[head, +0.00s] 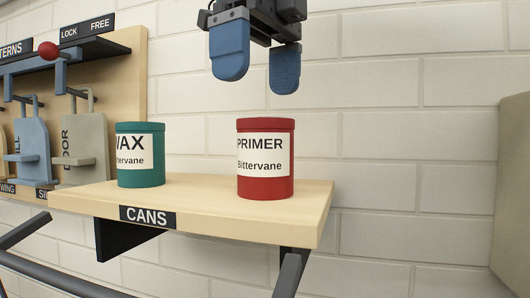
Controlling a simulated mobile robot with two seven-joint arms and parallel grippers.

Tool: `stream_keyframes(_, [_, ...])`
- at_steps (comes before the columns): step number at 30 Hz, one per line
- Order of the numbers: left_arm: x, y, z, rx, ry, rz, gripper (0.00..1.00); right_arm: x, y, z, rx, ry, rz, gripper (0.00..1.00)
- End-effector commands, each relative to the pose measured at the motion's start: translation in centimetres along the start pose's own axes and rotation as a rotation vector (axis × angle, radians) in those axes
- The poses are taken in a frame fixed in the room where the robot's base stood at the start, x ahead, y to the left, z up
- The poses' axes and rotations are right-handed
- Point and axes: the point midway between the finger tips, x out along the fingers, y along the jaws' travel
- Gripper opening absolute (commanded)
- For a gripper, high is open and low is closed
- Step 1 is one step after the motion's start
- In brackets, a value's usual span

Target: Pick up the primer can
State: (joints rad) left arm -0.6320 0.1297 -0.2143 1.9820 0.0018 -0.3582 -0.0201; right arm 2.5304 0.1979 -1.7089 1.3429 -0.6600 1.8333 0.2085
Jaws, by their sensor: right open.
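The primer can (265,188) is a red cylinder with a white label reading PRIMER and Bittervane. It stands upright on the right part of a wooden shelf (190,208) marked CANS. My right gripper (257,68) hangs from the top of the head view with its two blue fingers pointing down. It is open and empty, above the can and apart from it. My left gripper is not in view.
A green wax can (140,176) stands on the shelf to the left of the primer can, with a gap between them. A wooden board (70,110) with hanging patterns and a red knob (48,50) is at the left. A beige panel (513,190) is at the right edge. White brick wall stands behind.

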Motion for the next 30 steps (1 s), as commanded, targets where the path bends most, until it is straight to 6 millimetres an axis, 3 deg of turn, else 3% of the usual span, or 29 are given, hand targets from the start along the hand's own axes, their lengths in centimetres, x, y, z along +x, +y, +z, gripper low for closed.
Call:
stream_keyframes(3, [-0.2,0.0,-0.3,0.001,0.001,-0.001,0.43,2.1,-0.1,0.0,0.000,0.002,0.001,0.96])
stream_keyframes(11, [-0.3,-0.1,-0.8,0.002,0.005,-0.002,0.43,4.0,-0.1,0.1,0.001,0.002,0.002,0.96])
stream_keyframes(16, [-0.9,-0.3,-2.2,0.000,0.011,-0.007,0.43,6.3,-0.7,0.4,0.002,0.005,0.001,0.96])
stream_keyframes(21, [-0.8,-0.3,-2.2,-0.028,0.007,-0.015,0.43,8.4,-0.7,0.5,0.002,0.000,0.001,0.96])
stream_keyframes(29, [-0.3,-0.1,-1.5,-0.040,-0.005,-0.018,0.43,8.8,-0.7,0.5,0.002,-0.001,0.001,0.96])
stream_keyframes(30, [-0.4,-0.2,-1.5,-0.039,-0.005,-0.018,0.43,8.8,-0.7,0.5,0.002,-0.001,0.001,0.89])
